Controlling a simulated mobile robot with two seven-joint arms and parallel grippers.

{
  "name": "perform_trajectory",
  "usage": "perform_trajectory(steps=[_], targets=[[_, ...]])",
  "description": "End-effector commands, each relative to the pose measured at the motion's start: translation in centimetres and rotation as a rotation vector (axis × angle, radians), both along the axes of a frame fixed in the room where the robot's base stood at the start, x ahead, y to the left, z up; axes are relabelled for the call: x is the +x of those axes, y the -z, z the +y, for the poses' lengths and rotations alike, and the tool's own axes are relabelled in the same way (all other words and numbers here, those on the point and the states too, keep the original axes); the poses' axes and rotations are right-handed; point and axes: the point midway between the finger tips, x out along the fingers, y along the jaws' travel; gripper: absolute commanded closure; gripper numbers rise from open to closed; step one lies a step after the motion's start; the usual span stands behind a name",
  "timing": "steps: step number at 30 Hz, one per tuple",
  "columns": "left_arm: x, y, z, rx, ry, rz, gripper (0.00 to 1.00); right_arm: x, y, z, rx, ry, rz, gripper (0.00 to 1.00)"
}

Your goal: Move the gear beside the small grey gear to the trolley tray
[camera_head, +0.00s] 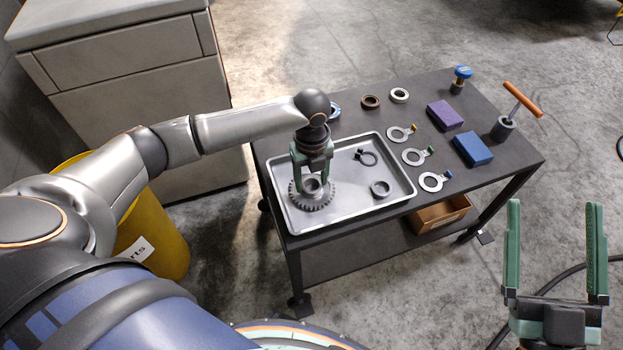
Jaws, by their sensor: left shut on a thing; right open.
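A dark grey toothed gear (325,203) with a raised hub is at the left side of the metal tray (347,222) on the dark trolley. My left gripper (311,188) points down and is shut on this gear. The gear is at or just above the tray floor; I cannot tell if it touches. A small grey ring-shaped part (380,188) lies in the tray to the right; I cannot make out teeth on it, so I cannot tell if it is the small grey gear. My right gripper (555,250) is open and empty at the lower right, away from the trolley.
A dark ring with a clip (368,157) lies in the tray. On the trolley top (420,97) are several rings and tagged washers, a purple box (444,115), a blue box (473,149) and an orange-handled tool (522,99). A yellow bin (165,235) stands left, below my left arm.

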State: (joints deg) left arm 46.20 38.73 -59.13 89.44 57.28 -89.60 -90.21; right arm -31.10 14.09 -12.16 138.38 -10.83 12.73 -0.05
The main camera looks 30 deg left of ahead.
Motion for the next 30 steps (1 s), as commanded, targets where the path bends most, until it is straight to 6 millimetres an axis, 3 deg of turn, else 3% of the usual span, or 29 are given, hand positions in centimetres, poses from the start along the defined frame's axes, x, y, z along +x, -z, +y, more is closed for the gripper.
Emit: perform_trajectory(steps=[10,11,18,30], targets=[[0.1,0.04,-0.05,-0.001,0.0,-0.003,1.0,0.08,0.04,-0.01,0.0,0.001,0.007,0.09],[-0.01,0.26,-0.01,0.0,-0.001,0.0,0.38,0.12,0.17,-0.02,-0.001,0.002,0.011,0.09],[0.0,0.24,0.0,0.0,0.0,0.0,0.11,0.12,0.22,-0.01,0.0,0.002,0.012,0.09],[0.01,-0.47,0.01,0.001,0.0,-0.001,0.09,0.07,-0.03,0.0,0.001,0.0,0.009,0.09]])
